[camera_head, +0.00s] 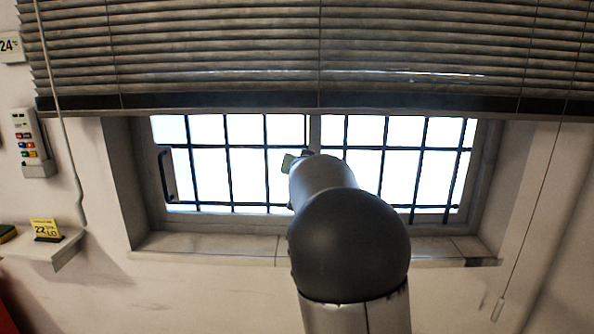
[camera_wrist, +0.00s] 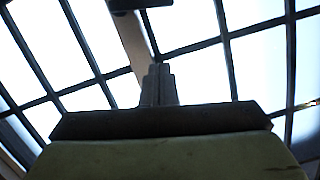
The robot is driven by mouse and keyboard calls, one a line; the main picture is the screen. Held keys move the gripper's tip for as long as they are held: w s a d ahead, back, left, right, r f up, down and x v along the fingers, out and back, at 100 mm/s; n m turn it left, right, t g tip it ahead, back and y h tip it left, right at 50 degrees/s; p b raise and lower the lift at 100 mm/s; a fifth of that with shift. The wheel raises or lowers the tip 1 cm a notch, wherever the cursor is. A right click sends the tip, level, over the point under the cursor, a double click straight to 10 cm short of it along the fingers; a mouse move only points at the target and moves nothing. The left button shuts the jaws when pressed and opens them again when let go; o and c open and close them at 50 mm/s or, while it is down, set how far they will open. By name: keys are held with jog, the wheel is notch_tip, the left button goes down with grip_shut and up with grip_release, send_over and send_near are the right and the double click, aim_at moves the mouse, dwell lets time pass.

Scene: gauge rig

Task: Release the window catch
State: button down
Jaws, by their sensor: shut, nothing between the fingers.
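The barred window (camera_head: 250,160) has a light centre post, which also shows in the wrist view (camera_wrist: 132,42). A small dark piece (camera_wrist: 135,4) lies across this post at the top edge of the wrist view; it may be the catch, but it is cut off by the frame. A dark upright handle (camera_head: 166,174) is on the window's left side. My gripper (camera_wrist: 158,72) is shut and empty, its fingers together in front of the post and below the dark piece. Whether they touch anything is unclear. In the head view my arm hides most of the gripper.
A grey slatted blind (camera_head: 320,60) hangs over the window's upper part. A sill (camera_head: 210,248) runs below. A blind cord (camera_head: 60,130) hangs at left, near a remote in a wall holder (camera_head: 32,145) and a shelf (camera_head: 50,248) with a yellow display (camera_head: 46,229).

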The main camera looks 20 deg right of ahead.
jog(key=w+d+f+p, duration=0.1)
jog(key=w+f+p, duration=0.1)
jog(key=w+f, duration=0.3)
jog(key=shift+x, duration=0.9)
jog(key=shift+a+f, duration=0.1)
jog(key=shift+f, duration=0.05)
jog(key=shift+w+a+f+n, duration=0.2)
jog(key=shift+a+f+n, duration=0.15)
jog(key=shift+f+n, duration=0.35)
